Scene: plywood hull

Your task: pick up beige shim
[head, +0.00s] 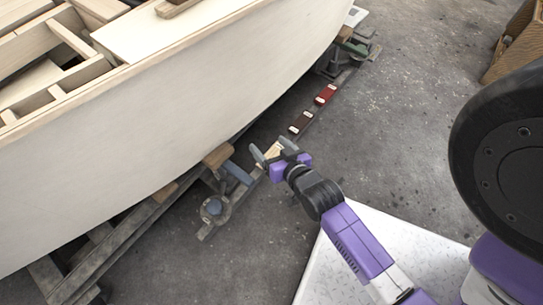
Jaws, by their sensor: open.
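The beige shim (268,155) shows as a small pale piece between the two fingers of my gripper (272,149), near the hull's lower edge. My gripper is open, with one grey finger on each side of the shim. The fingers and wrist hide part of the shim. I cannot tell whether either finger touches it.
A dark brown shim (301,122) and a red shim (326,95) lie in line beyond the gripper, to the upper right. The pale plywood hull (190,110) rises close on the left, above a wooden cradle (120,235).

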